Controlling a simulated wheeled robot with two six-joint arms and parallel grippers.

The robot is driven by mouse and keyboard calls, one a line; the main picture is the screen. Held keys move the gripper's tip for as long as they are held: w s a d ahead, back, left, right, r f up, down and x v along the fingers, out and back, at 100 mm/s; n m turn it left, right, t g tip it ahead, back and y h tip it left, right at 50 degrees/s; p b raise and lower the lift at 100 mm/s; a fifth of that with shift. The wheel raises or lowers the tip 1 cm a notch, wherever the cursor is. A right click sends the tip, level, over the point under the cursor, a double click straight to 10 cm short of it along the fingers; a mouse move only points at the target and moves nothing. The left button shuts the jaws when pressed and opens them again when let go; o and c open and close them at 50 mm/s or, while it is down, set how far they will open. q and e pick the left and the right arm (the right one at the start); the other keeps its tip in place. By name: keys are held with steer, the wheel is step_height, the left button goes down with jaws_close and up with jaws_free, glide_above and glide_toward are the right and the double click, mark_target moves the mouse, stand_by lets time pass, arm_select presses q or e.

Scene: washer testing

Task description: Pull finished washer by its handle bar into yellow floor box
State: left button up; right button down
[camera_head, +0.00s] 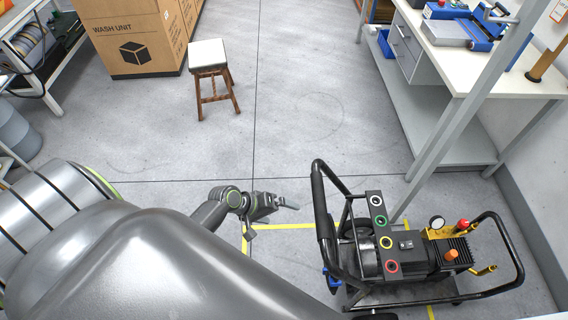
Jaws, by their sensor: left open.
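The washer (405,258) is a black-framed wheeled machine at the lower right, with a pump, a gauge and coloured rings on its panel. Its black padded handle bar (322,205) rises on its left side. Yellow tape (290,226) on the floor marks a box; its line passes behind the washer, and my arm hides part of the box. My left gripper (288,203) is open and empty, a little left of the handle bar, with a gap between them. My right gripper is not in view.
A workbench (465,65) with a grey metal post stands at the right, behind the washer. A wooden stool (209,57) and a cardboard box (128,40) stand at the back left. A shelf (45,60) is at the far left. The middle floor is clear.

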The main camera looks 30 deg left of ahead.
mark_target(315, 203)
arm_select(q)
steer(key=d+r+m+h, duration=0.1)
steer(key=d+r+h, duration=0.25)
steer(key=r, duration=0.85)
steer(key=b+x, duration=0.2)
steer(key=x, duration=0.2)
steer(key=b+x, duration=0.3)
steer(key=x, duration=0.2)
steer(key=shift+w+a+r, duration=0.15)
steer(key=shift+w, duration=0.2)
steer(key=shift+b+x, duration=0.6)
steer(key=shift+x, duration=0.25)
steer(key=shift+r, duration=0.1)
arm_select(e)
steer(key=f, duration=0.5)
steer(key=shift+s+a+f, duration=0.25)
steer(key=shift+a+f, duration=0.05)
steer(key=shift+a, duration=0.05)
arm_select(q)
steer(key=c, duration=2.1)
jaws_close()
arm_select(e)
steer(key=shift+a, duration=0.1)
